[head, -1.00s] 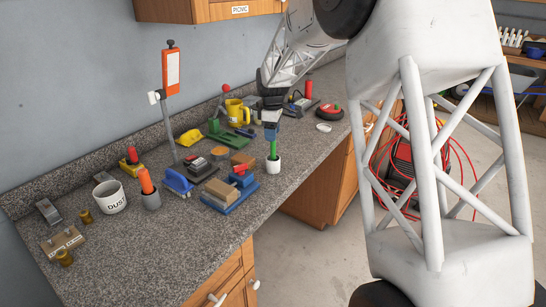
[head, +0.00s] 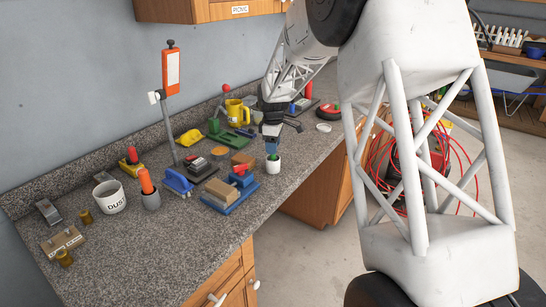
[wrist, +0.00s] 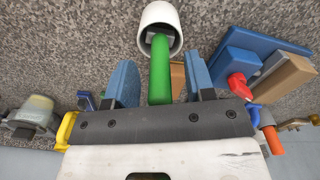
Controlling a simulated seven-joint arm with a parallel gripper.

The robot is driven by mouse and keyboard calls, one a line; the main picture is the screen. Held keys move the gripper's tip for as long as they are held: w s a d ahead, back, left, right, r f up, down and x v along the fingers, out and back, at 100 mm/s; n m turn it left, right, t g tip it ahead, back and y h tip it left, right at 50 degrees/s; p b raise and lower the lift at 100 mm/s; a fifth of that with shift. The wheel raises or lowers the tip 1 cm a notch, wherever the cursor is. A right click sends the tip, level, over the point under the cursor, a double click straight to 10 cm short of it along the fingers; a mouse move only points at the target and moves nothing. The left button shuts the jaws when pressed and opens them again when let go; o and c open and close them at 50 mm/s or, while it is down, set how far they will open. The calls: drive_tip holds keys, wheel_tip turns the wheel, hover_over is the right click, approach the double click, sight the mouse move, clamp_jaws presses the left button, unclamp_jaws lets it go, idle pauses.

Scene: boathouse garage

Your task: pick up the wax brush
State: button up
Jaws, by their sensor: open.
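The wax brush appears to be the green handle (wrist: 160,72) standing in a small white cup (wrist: 160,22). Its lower end is hidden inside the cup. In the head view the white cup (head: 273,165) stands on the bench, and only a bit of green (head: 273,157) shows above its rim. My gripper (head: 272,148) is just above the cup. In the wrist view my gripper (wrist: 160,82) is open, with one blue finger on each side of the handle and a gap on both sides.
A blue base with a tan block (head: 229,194) stands left of the cup, close by. A red-topped vise-like part (head: 241,176) is on it. A wooden block (head: 243,160) lies behind. A grey cup with an orange handle (head: 150,194) is farther left. The bench's front edge is near.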

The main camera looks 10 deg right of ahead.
clamp_jaws()
drive_tip(key=shift+r, duration=0.1)
idle(0.3)
drive_tip(key=shift+r, duration=4.9)
